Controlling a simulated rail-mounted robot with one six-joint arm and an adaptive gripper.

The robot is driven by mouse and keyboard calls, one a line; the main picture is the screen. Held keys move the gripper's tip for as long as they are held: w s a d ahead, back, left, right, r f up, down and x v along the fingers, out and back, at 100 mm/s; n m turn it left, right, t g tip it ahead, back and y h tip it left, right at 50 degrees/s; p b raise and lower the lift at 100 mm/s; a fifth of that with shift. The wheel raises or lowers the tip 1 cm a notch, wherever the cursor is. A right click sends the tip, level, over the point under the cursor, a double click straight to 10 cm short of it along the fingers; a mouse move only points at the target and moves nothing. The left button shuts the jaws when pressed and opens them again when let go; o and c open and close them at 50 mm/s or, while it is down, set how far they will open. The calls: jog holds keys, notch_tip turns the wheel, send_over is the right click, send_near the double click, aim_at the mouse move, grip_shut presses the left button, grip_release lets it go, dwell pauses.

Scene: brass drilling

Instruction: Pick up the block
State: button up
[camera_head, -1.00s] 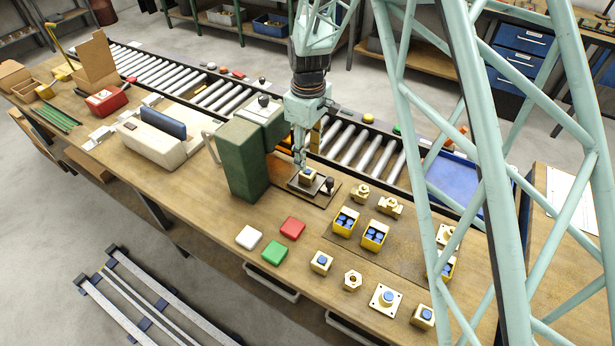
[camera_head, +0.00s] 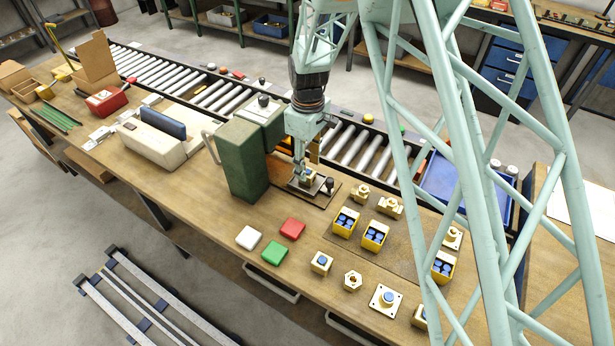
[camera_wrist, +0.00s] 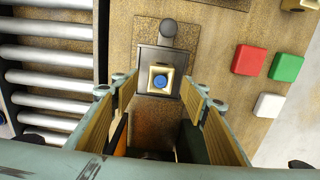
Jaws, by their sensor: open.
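A small square brass block (camera_wrist: 154,87) with a blue round top sits upright on a dark plate, in a fixture (camera_wrist: 147,58) with a black knob. In the head view, my gripper (camera_head: 301,168) is just above the fixture (camera_head: 322,197) beside the green machine, and its fingers partly hide the block (camera_head: 306,180). In the wrist view, my gripper (camera_wrist: 160,98) is open, with one finger on each side of the block and visible gaps between them. I cannot tell how far down the fingers reach beside it.
The green machine (camera_head: 243,160) stands close to the left of my gripper. A roller conveyor (camera_head: 358,150) runs behind it. Red (camera_head: 292,228), green (camera_head: 275,252) and white (camera_head: 249,237) pads lie in front. Yellow bins (camera_head: 346,222) and several brass parts stand to the right.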

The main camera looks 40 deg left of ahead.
aim_at(307, 171)
jog(key=shift+f, duration=2)
jog(key=c, duration=1.4)
jog(key=shift+o, duration=0.2)
jog(key=shift+a+r, duration=0.1)
jog(key=shift+r, duration=0.1)
jog(key=shift+r, duration=1.6)
jog(key=s+d+r, duration=0.1)
jog(key=s+d, duration=1)
jog(key=shift+d+r, duration=0.25)
jog(key=shift+s, duration=0.1)
